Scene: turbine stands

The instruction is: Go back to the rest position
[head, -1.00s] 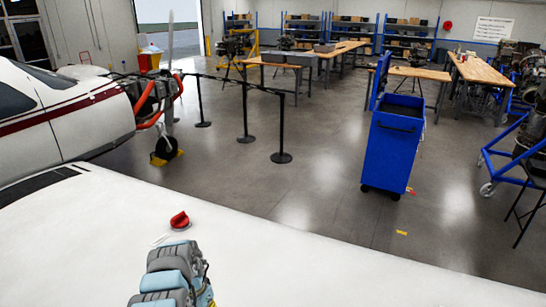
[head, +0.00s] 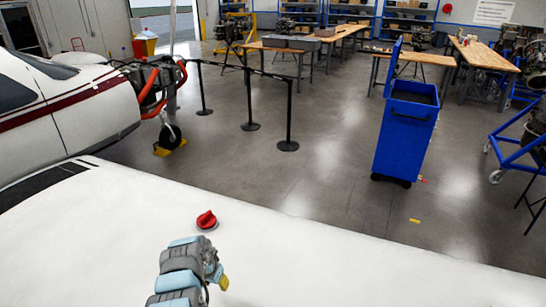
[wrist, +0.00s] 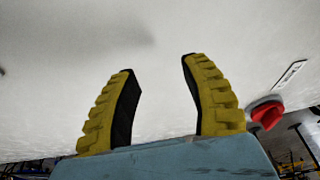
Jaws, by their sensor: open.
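My gripper (wrist: 159,82) has two yellow and black fingers, spread apart with nothing between them in the wrist view. Behind the fingers is a white surface, which looks like the aircraft wing. In the head view my arm rises from the bottom edge, and a small yellow part of my gripper (head: 224,282) shows at its right side. A red cap (head: 207,220) sits on the white wing (head: 330,250), just beyond my arm. The red cap also shows in the wrist view (wrist: 267,113), right of the right finger and apart from it.
A white aircraft (head: 70,105) with an exposed engine stands at the left. Black barrier posts (head: 289,115) stand beyond the wing. A blue tool cart (head: 405,135) stands right of centre. Wooden workbenches (head: 420,57) are at the back. Open floor lies between them.

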